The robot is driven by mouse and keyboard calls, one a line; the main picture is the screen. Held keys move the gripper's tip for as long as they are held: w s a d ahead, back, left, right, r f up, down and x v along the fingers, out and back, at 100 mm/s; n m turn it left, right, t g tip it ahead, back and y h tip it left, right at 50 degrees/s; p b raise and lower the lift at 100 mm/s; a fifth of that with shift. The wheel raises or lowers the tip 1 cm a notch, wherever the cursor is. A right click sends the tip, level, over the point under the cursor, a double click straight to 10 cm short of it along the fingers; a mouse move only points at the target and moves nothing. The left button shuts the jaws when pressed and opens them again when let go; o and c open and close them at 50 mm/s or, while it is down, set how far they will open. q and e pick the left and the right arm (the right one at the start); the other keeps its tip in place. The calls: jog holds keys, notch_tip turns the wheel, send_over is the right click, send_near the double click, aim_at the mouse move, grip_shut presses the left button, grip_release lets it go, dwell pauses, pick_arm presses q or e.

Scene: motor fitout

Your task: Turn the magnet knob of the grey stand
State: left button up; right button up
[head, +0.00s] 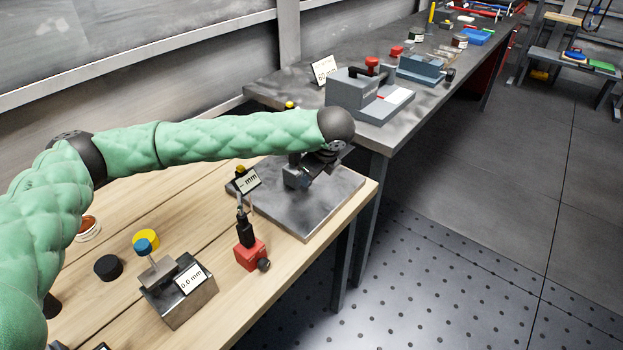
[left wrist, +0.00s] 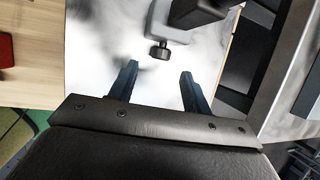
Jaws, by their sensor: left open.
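The grey stand (left wrist: 160,22) shows at the top of the left wrist view, with its black magnet knob (left wrist: 159,52) on the side facing me. In the head view its grey base (head: 292,178) sits on the steel plate (head: 315,205), partly hidden by my left arm and hand. My left gripper (left wrist: 159,69) is open and empty, and its two blue fingers point at the knob. The knob lies just beyond the fingertips, about midway between them. My left gripper (head: 320,168) is low over the plate in the head view. My right gripper is not in view.
A red-based stand (head: 250,255) with a gauge stands left of the plate, near the wooden bench's front edge. A grey fixture (head: 358,90) stands on the dark bench behind.

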pick_arm(q)
jog(key=shift+v, duration=1.6)
jog(key=shift+r, duration=0.1)
